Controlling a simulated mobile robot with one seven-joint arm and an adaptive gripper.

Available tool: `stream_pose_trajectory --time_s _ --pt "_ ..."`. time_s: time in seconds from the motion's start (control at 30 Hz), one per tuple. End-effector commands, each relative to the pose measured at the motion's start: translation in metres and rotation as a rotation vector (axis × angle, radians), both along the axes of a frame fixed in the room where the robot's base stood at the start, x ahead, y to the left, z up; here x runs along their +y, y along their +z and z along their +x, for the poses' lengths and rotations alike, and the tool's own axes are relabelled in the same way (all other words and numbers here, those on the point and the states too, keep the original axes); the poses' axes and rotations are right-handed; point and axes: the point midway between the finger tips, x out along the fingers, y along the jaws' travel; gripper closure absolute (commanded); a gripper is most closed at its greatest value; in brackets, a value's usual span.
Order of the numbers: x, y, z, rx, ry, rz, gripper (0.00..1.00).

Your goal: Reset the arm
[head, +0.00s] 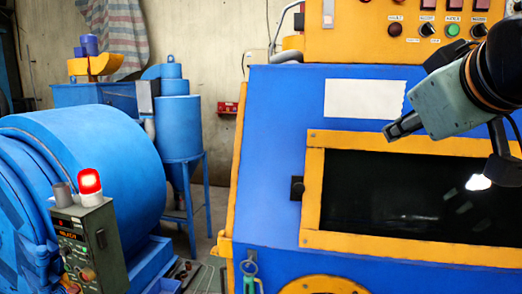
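My gripper (402,126) shows at the upper right of the head view, at the end of my dark arm, which comes in from the right edge. It has a grey-green body and dark fingers pointing left. It appears in front of the blue machine (275,130), over the upper edge of its orange-framed dark window (380,190). The fingers overlap in this view, so I cannot tell whether they are open or shut. I see no object held in them.
A control panel (375,30) with buttons and knobs tops the blue machine. A large blue drum (110,150) stands at left, behind a control box (85,235) with a lit red beacon (89,182). A small green-handled item (250,270) hangs low on the machine's front.

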Motion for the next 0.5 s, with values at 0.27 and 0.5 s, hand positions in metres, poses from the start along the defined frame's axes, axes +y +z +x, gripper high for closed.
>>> stream_pose_trajectory --time_s 0.27,0.5 --pt "0.066 -0.192 -0.035 0.394 -0.081 0.258 0.76" --pt "0.088 -0.288 -0.084 0.605 -0.191 0.373 0.76"
